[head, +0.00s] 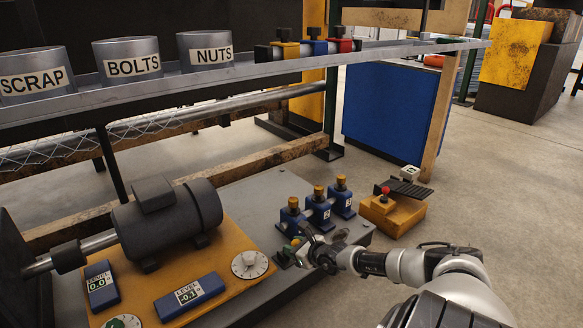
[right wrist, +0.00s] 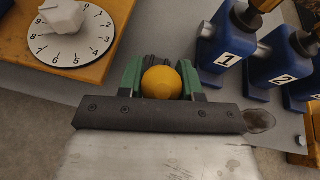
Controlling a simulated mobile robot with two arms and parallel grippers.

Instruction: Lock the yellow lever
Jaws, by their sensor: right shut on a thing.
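The yellow lever shows as a round yellow-orange knob (right wrist: 161,82) in the right wrist view. It sits between the two green fingers of my right gripper (right wrist: 162,80), which is shut on it. The lever's lower part is hidden behind the dark gripper body. In the head view my right gripper (head: 302,246) reaches in from the lower right, low over the grey plate, just in front of the blue blocks. The knob cannot be made out clearly there. My left gripper is not in view.
Blue blocks with brass knobs (head: 318,208) stand just behind my right gripper; block 1 (right wrist: 228,40) is close on the right in the wrist view. A white dial (head: 249,265) and a motor (head: 168,222) are on the orange base at left. A shelf (head: 270,68) crosses above.

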